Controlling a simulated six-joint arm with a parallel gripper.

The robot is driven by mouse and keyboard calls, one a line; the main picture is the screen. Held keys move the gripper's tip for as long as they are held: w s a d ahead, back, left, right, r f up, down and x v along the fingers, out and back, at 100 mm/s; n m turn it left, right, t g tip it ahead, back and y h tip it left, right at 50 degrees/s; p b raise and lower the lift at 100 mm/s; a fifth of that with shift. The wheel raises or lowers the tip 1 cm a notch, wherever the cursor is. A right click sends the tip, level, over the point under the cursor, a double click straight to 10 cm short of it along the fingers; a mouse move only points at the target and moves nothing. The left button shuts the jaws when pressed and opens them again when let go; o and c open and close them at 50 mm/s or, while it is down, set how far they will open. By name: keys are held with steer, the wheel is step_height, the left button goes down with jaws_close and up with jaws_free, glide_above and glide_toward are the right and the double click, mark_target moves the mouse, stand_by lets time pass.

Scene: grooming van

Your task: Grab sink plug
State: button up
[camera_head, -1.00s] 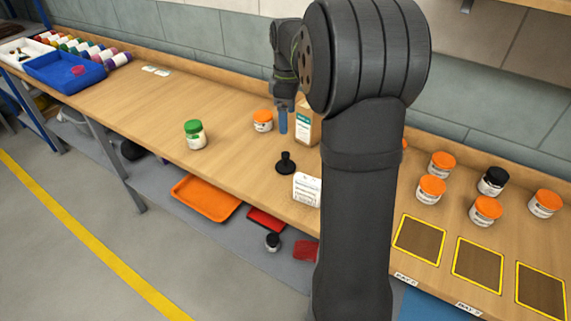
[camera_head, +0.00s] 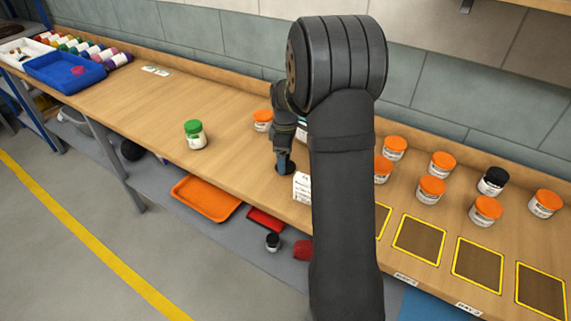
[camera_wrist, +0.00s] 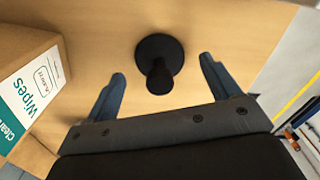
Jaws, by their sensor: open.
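The black sink plug (camera_wrist: 160,58), a round flat base with an upright knob, stands on the wooden bench. In the wrist view it lies between and just beyond the two blue fingertips of my gripper (camera_wrist: 163,70), which is open and empty, with a gap on either side. In the head view my gripper (camera_head: 284,163) points down right over the plug (camera_head: 287,172). The plug is mostly hidden there behind the gripper, with only part of its dark base showing.
A wipes box (camera_wrist: 32,85) stands close to the left finger in the wrist view. A white labelled box (camera_head: 302,187) is close by on the bench (camera_head: 235,155). A green-lidded jar (camera_head: 195,135) stands left, an orange-lidded jar (camera_head: 262,121) behind. Several jars stand right.

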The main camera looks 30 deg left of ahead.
steer(key=shift+f, duration=0.95)
steer(key=shift+c, duration=0.2)
steer(key=c, duration=1)
steer(key=shift+r, duration=0.1)
steer(key=shift+c, duration=0.2)
